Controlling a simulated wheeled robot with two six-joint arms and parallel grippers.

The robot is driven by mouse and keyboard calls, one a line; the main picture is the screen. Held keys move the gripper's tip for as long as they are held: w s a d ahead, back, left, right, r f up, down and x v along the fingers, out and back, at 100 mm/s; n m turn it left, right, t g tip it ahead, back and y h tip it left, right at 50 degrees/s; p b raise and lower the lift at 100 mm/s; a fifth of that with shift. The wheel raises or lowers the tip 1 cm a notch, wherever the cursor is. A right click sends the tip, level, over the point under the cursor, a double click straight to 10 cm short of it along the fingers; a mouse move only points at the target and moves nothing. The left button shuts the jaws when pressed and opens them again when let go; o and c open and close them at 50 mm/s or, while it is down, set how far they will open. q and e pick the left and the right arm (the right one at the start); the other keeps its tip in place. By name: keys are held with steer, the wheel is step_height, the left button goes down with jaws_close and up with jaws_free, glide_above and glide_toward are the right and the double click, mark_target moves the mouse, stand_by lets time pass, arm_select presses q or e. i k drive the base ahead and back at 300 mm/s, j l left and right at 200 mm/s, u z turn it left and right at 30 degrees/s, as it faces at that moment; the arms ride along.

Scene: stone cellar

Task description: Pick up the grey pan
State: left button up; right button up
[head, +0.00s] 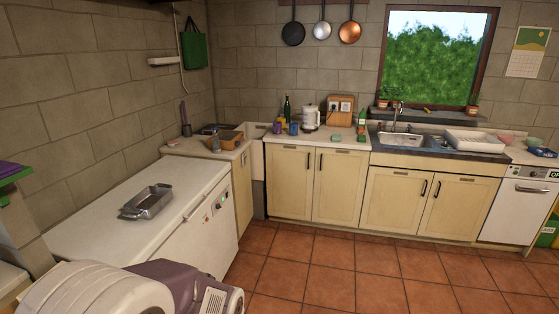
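A grey rectangular metal pan (148,203) with handles at its ends lies on the white top of a chest freezer (100,218) at the left. It stands upright and looks empty, with clear white surface around it. Parts of my own arm show at the bottom left, in front of the freezer. Neither of my grippers is in view, and nothing touches the pan.
Round pans hang on the back wall, one dark (293,34), one silver (322,31), one copper (350,32). A counter (345,145) holds a kettle (310,117) and bottle. A sink (405,142) is right. The tiled floor (340,275) is clear.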

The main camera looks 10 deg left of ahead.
mark_target(146, 205)
steer(key=i, duration=0.9)
steer(key=i+l+u, duration=0.15)
steer(key=i, duration=0.75)
steer(key=i+u, duration=0.25)
steer(key=u, duration=0.15)
steer(key=i+u, duration=0.25)
steer(key=u, duration=0.15)
steer(key=i+l+u, duration=0.2)
steer(key=u, duration=0.2)
steer(key=i+l+u, duration=0.2)
steer(key=u, duration=0.25)
steer(key=i+u, duration=0.15)
steer(key=u, duration=0.35)
steer(key=i+u, duration=0.15)
steer(key=u, duration=0.3)
steer(key=i+l+u, duration=0.15)
steer(key=u, duration=0.35)
steer(key=i+l+u, duration=0.1)
steer(key=u, duration=0.4)
steer(key=l+u, duration=0.3)
steer(key=u, duration=0.2)
steer(key=i+l+u, duration=0.1)
steer(key=l+u, duration=0.15)
steer(key=u, duration=0.2)
